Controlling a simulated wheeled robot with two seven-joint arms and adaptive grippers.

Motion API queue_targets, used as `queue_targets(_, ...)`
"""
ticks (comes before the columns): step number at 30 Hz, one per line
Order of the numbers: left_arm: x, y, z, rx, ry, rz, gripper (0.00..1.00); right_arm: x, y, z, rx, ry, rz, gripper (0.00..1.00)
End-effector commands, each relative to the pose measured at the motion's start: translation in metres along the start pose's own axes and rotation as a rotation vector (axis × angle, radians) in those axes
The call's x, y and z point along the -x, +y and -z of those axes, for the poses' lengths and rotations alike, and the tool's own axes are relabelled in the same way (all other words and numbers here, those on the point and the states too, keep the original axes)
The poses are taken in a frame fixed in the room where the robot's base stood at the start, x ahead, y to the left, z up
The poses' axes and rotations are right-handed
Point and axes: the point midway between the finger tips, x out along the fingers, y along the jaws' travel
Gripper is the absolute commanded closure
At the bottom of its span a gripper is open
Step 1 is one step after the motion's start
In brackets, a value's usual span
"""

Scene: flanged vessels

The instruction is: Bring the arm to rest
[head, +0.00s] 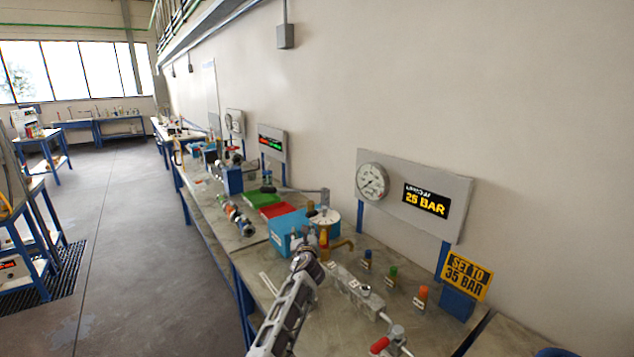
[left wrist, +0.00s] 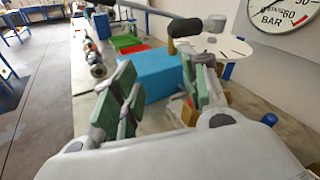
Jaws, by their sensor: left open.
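My left arm (head: 290,312) reaches up over the near bench from the bottom of the head view. Its gripper (head: 307,246) is beside the blue box (head: 285,231) and the brass fitting with a round dial. In the left wrist view the gripper (left wrist: 160,75) has its two green-padded fingers spread wide apart. The blue box (left wrist: 146,70) shows between and beyond them, and nothing is held. A black-ended lever (left wrist: 184,27) crosses above the right finger. Whether the fingers touch anything cannot be told. My right gripper is not in view.
A wall panel carries a gauge (head: 372,182) and a display (head: 426,200) reading 25 BAR. A yellow sign (head: 467,276) says SET TO 35 BAR. Several coloured-capped posts and a red-handled valve (head: 380,345) stand on the bench at right. Open floor (head: 130,240) lies left.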

Motion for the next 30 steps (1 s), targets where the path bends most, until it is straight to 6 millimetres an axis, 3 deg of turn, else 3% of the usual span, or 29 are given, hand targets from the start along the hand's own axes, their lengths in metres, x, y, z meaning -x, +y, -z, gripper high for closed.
queue_targets(12,0.038,0.099,0.049,0.453,0.072,-0.199,0.56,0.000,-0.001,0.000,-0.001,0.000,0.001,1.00)
queue_targets(30,0.127,0.210,0.114,1.055,0.116,-0.491,0.56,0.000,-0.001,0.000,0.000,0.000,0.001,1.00)
